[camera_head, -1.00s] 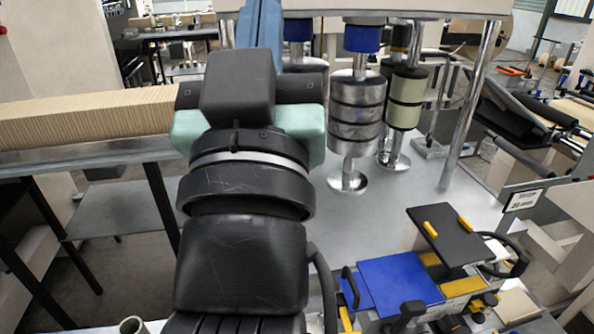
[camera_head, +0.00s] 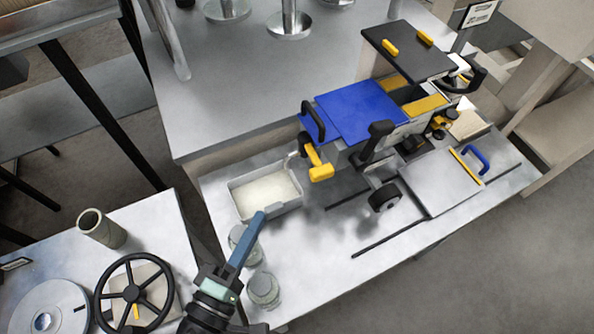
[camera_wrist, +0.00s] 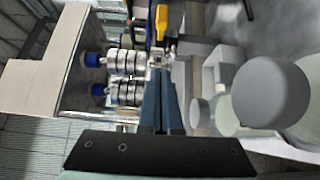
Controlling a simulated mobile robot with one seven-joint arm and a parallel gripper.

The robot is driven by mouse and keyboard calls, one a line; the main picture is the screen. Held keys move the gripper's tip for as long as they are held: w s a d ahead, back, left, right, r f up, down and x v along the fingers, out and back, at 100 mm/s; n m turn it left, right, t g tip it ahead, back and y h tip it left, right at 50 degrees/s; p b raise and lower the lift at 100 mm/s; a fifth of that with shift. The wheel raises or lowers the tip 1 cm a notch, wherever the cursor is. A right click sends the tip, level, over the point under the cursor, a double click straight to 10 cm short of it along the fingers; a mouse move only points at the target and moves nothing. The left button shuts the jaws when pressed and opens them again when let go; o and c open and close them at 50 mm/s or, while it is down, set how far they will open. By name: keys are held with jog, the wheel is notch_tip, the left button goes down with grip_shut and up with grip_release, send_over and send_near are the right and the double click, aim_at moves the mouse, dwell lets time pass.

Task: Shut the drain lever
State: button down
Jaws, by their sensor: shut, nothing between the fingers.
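A yellow lever (camera_head: 317,166), which looks like the drain lever, is on the near left side of the blue-topped machine (camera_head: 360,105). It angles down to a blocky yellow end, just right of a pale tray (camera_head: 266,194). My gripper (camera_head: 259,216) points up toward the tray, its blue fingers together and empty. It is apart from the lever, below and left of it in the head view. In the wrist view the closed fingers (camera_wrist: 162,85) point up the picture, and a yellow piece (camera_wrist: 162,22), probably the lever, shows beyond their tips.
Lidded jars (camera_head: 264,288) stand beside my gripper. A black handwheel (camera_head: 132,292) and an upright tube (camera_head: 100,228) are on the left table.

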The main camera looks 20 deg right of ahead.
jog(key=p, duration=0.2)
send_near(310, 157)
jog(key=w, duration=0.3)
jog(key=d+p, duration=0.1)
jog(key=w+d+p, duration=0.1)
jog(key=d, duration=0.1)
jog(key=shift+d, duration=0.1)
jog(key=shift+d+f, duration=0.15)
jog(key=shift+d, duration=0.4)
